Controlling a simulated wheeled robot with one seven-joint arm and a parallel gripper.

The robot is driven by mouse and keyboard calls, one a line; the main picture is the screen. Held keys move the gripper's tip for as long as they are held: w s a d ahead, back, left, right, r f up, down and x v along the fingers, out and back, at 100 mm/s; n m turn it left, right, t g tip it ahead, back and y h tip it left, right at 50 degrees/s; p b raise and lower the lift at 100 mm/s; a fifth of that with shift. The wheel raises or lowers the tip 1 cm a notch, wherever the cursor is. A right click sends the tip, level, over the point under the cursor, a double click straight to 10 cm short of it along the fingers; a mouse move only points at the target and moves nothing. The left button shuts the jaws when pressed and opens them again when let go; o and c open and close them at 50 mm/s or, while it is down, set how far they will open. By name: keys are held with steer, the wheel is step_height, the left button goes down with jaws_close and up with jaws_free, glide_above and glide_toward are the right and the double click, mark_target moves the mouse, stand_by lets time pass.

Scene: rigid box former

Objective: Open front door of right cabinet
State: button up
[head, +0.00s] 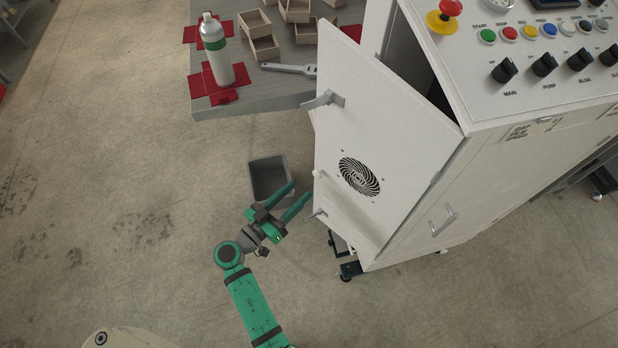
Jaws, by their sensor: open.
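The white cabinet (480,190) stands at the right with a control panel on top. Its door (390,135) is swung part way open toward the left, with a dark gap at its upper edge. The door carries a round black fan grille (359,177), a grey handle (323,100) near its upper left edge and a small handle-like piece low on the left edge. My gripper (295,195) is open and empty, left of the door's lower left corner. I cannot tell whether it touches the door. Another grey handle (443,219) is on the cabinet's near side.
A grey table (285,85) at the top holds a bottle (216,50), small boxes (262,47), red pieces and a wrench-like tool (290,69). A grey bin (268,178) stands on the floor beside my gripper. The floor at left is clear.

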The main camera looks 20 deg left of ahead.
mark_target(315, 175)
steer(key=x, duration=0.7)
steer(key=shift+w, duration=0.1)
